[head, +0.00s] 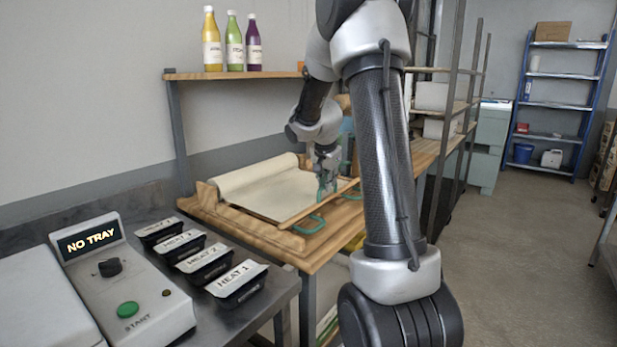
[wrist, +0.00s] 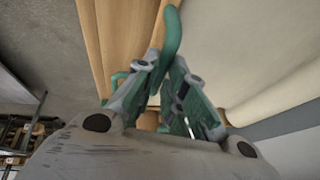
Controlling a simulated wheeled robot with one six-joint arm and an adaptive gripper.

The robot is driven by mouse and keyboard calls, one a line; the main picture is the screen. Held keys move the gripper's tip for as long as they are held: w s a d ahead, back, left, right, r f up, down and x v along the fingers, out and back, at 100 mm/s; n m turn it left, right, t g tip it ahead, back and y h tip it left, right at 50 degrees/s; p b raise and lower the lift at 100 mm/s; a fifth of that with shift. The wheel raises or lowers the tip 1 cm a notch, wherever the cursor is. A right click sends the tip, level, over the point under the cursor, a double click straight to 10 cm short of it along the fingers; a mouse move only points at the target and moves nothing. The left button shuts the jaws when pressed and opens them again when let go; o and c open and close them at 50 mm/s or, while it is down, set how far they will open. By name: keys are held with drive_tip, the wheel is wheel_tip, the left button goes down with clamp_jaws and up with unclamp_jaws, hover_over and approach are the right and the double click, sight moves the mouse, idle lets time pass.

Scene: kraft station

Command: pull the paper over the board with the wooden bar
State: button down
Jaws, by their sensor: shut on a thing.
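A cream sheet of paper (head: 265,190) comes off a roll (head: 250,177) and lies over the wooden board (head: 243,226) on the bench. The wooden bar (head: 322,204) lies along the sheet's right edge. Teal loop handles (head: 308,227) stick out from it. My gripper (head: 326,186) is over the bar, near its middle. The exact grip point is partly hidden by the fingers.
Labelled black trays (head: 237,284) and a control box reading NO TRAY (head: 122,280) stand on the metal counter at the front left. Bottles (head: 233,42) stand on a shelf above the bench. A metal rack post (head: 447,120) rises right of my arm.

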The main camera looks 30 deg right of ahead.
drive_tip(key=shift+s+d, duration=0.35)
drive_tip(key=shift+s, duration=0.55)
drive_tip(key=shift+s+d, duration=0.3)
drive_tip(key=shift+s, duration=0.6)
drive_tip(key=shift+r, duration=0.1)
drive_tip(key=c, duration=1.5)
unclamp_jaws()
drive_tip(key=v, duration=1.2)
